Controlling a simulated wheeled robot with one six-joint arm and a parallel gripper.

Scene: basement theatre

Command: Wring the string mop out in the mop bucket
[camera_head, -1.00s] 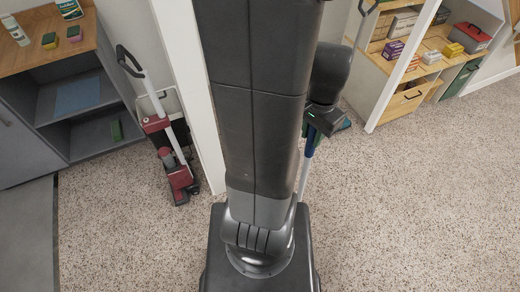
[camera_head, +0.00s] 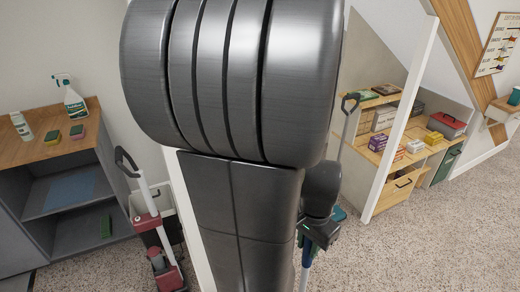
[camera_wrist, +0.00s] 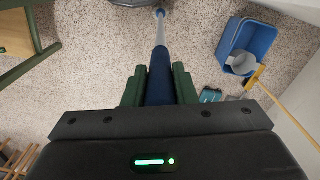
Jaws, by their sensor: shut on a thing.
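My gripper (camera_wrist: 159,88) is shut on the dark blue grip of a pole (camera_wrist: 160,82). The pole's thinner grey part runs away from the jaws towards the top of the wrist view; no mop strings show at its far end. In the head view my gripper (camera_head: 309,238) is partly hidden by my arm, with the blue grip (camera_head: 306,256) below it. A blue bucket (camera_wrist: 260,42) stands on the floor at the upper right of the wrist view, apart from the gripper. A grey rounded part and a yellow stick (camera_wrist: 289,115) are at its near edge.
A red and white upright cleaner (camera_head: 150,225) stands by the grey cabinet (camera_head: 95,222) at left. Shelves with boxes (camera_head: 385,143) stand behind a white post at right. A small teal object (camera_wrist: 210,96) lies near the bucket. Speckled floor is open at right.

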